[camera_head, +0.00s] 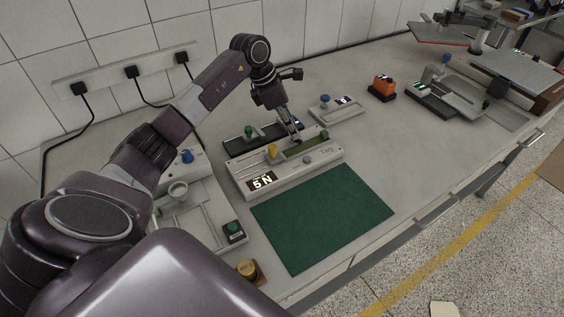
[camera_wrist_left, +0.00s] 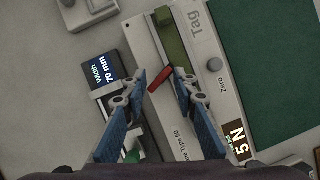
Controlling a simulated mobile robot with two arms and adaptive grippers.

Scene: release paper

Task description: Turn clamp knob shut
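A long light-grey device (camera_head: 320,155) with a "5 N" display (camera_head: 262,181) lies behind the green mat. It has a yellow knob (camera_head: 272,150), a green strip (camera_head: 305,146) and, in the left wrist view, a grey Zero knob (camera_wrist_left: 215,64). A small red bar (camera_wrist_left: 160,78) shows between my left fingertips at the device's edge. My left gripper (camera_head: 296,136) is just above the device, with its blue fingers apart; I cannot tell whether they touch the bar. Which part is the clamp knob is unclear. My right gripper is not in view.
A black unit with a green knob (camera_head: 248,131) stands close behind the device. The green mat (camera_head: 320,215) in front is empty. A unit with a blue knob (camera_head: 325,98) and an orange block (camera_head: 383,88) stand to the right. Another fixture (camera_head: 200,213) stands left.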

